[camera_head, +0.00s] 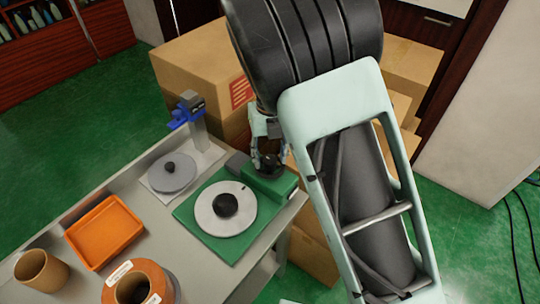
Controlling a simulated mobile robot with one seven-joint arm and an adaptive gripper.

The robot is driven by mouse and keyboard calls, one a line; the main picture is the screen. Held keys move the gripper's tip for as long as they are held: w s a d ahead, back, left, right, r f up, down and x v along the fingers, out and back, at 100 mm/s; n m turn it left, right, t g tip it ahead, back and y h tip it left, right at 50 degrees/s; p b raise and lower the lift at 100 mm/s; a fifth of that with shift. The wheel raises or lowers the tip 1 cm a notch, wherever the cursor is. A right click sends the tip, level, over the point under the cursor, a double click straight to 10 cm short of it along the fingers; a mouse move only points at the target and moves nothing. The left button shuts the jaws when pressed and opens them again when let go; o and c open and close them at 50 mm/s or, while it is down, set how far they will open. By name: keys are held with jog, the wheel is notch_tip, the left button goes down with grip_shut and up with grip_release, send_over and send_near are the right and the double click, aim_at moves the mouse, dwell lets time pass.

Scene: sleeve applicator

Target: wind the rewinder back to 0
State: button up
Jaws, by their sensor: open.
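The rewinder is a green base (190,212) on the table's right part, with a pale round disc (208,220) and a black hub (225,205) at its centre. A small dark mark shows near the disc's upper right edge. A green block (272,185) stands at the base's right rear. My gripper (268,165) is open, just behind and above the green block, and seems empty. Its fingertips are dark and partly overlap the block, so I cannot tell whether they touch it. Any number scale is too small to read.
A grey disc with a black knob (171,168) and a blue-clamped post (186,112) stand left of the rewinder. An orange tray (104,208), a brown cup (40,270) and an orange roll (150,274) occupy the table's left and front. Cardboard boxes (200,60) stand behind.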

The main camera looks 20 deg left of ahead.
jog(key=c, duration=1.2)
jog(key=shift+o, duration=0.2)
